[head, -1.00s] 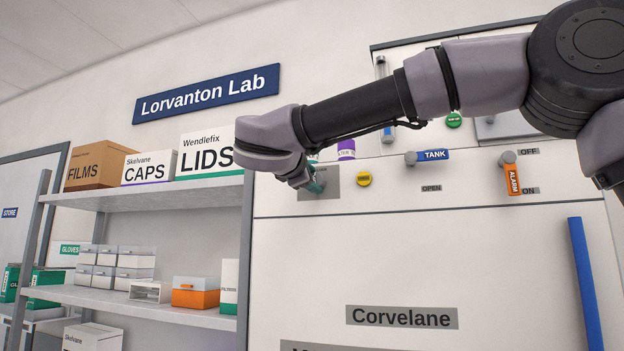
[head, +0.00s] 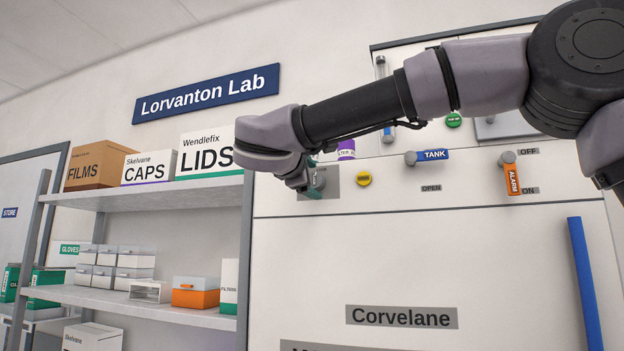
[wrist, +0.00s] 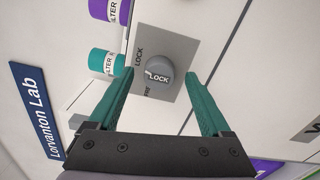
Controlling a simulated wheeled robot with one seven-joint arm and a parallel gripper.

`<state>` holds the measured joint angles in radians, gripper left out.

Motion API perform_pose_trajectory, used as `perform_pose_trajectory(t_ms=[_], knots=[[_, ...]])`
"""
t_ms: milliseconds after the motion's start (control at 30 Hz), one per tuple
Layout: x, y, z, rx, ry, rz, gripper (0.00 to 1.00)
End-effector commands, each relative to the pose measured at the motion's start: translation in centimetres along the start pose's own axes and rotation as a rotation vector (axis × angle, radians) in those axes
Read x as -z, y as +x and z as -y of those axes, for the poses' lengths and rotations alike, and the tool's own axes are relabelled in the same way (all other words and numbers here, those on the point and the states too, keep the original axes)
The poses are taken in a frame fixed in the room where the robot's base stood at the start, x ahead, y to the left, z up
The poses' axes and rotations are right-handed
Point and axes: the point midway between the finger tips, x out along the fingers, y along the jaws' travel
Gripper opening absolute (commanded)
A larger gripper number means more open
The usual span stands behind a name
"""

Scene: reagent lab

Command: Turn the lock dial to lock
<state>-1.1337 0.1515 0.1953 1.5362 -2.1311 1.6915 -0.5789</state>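The lock dial (wrist: 158,72) is a round grey knob marked LOCK, on a grey plate (wrist: 180,47) fixed to the white cabinet panel. The plate carries the printed word LOCK and a second word that is partly hidden. My gripper (wrist: 160,76) is open, with one teal finger on each side of the dial and a visible gap to it on both sides. I cannot tell how far the fingertips reach along the knob. In the head view my gripper (head: 315,178) is at the plate and hides most of the dial.
A yellow button (head: 363,178), a blue TANK handle (head: 433,155) and an orange ALARM handle (head: 512,179) sit right of the plate. Purple (wrist: 110,10) and teal (wrist: 103,61) filter cylinders are close beside the plate. A shelf (head: 150,197) with boxes stands left.

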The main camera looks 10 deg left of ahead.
Motion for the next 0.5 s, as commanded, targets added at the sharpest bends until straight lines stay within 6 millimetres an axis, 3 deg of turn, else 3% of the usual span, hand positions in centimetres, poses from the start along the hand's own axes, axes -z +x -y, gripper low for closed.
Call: perform_pose_trajectory(t_ms=[300, 500], knots=[[0.0, -0.3, -0.1, -0.002, -0.001, -0.001, 0.81], [0.1, -3.1, -0.1, -0.002, 0.000, -0.005, 0.81]])
